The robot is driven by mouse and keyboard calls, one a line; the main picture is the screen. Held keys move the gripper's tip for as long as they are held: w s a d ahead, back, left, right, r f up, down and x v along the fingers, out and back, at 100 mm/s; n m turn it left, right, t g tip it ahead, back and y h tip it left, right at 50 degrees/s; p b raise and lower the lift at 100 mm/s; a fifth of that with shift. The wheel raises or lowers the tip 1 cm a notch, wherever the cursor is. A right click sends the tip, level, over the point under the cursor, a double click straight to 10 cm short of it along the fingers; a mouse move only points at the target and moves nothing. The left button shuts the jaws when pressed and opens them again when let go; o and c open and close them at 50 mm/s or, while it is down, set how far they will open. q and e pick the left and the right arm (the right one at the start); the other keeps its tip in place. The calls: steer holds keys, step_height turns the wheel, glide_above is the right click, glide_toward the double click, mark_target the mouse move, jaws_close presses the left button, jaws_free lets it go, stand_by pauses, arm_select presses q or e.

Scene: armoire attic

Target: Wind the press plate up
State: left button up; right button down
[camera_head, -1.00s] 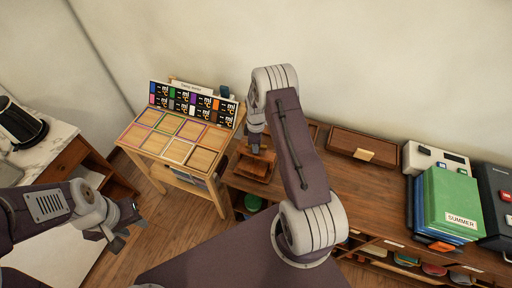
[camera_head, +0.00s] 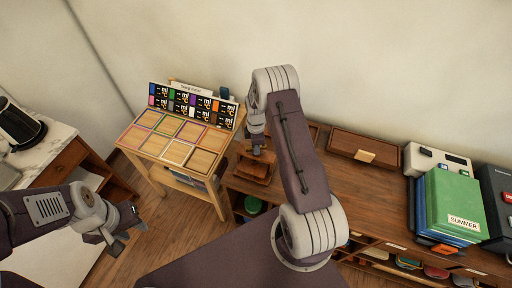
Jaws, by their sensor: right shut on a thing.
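A small wooden press (camera_head: 254,169) stands at the left end of the long wooden bench, below the end of my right arm. Its plate and winding part are too small and too covered by the arm to tell apart. My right gripper (camera_head: 257,150) reaches down to the top of the press and is shut on a part of it, which its own body mostly hides. My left gripper (camera_head: 127,229) hangs at the lower left over the floor, away from the press. Its fingers look spread, with nothing between them.
A sorting table (camera_head: 172,141) with coloured square trays and a label board stands left of the bench. A closed wooden box (camera_head: 365,147), a white device (camera_head: 437,160) and a green SUMMER binder (camera_head: 453,200) stand on the bench (camera_head: 350,190). A kettle (camera_head: 20,126) sits far left.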

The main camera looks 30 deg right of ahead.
steer(key=c, duration=1.4)
jaws_free()
step_height(320, 180, up, 8)
steer(key=shift+r+b, duration=0.15)
steer(key=shift+b, duration=0.8)
steer(key=shift+r, duration=0.45)
